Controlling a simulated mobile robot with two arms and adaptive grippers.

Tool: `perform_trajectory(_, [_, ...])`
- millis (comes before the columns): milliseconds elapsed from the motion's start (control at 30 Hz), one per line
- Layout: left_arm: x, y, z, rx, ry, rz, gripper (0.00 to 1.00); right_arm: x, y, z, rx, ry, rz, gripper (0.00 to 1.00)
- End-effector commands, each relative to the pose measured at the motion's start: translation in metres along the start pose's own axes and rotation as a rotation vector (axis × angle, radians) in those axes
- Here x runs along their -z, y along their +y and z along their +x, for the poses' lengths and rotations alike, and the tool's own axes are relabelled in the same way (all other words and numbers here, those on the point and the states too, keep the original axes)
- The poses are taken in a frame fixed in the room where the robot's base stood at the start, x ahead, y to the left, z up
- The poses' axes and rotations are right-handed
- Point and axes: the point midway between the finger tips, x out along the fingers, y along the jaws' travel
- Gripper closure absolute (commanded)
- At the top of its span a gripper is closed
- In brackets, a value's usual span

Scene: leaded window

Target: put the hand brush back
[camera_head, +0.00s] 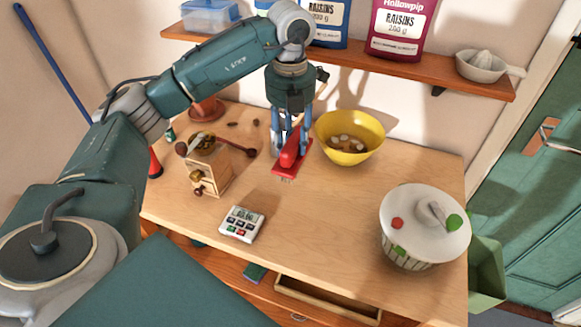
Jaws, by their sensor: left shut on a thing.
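My left gripper (289,150) reaches down over the wooden table and is shut on the red hand brush (287,168). The brush has a raised handle and a flat red body, and pale bristles show at its near edge. It is just left of the yellow bowl (349,155), at or close above the tabletop; I cannot tell whether it touches. The fingers hide part of the brush. My right gripper is not in view.
A lidded white pot (410,259) is at the right front. A shelf (420,68) with raisin bags runs above. The table's middle is clear. A drawer (325,300) is open in front.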

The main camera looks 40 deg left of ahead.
Motion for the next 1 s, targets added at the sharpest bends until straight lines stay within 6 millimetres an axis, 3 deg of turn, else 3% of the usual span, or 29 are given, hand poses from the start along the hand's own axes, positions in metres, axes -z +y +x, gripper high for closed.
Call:
perform_trajectory(100, [-0.001, -0.001, -0.034, 0.003, -0.007, 0.001, 1.0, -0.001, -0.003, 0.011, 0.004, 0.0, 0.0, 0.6])
perform_trajectory(200, [-0.001, 0.0, -0.059, 0.0, -0.005, -0.001, 1.0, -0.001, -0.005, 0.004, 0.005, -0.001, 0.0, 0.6])
perform_trajectory(400, [-0.001, 0.0, -0.083, 0.0, -0.002, -0.001, 1.0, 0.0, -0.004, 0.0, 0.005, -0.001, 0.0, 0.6])
perform_trajectory(767, [0.002, -0.003, -0.086, -0.003, 0.0, 0.066, 1.0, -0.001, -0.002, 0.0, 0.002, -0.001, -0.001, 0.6])
perform_trajectory(867, [0.008, -0.009, -0.079, -0.01, -0.002, 0.216, 1.0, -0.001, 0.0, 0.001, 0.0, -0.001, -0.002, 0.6])
perform_trajectory(1000, [0.021, -0.023, -0.064, -0.022, -0.004, 0.565, 1.0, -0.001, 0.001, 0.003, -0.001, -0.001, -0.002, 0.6])
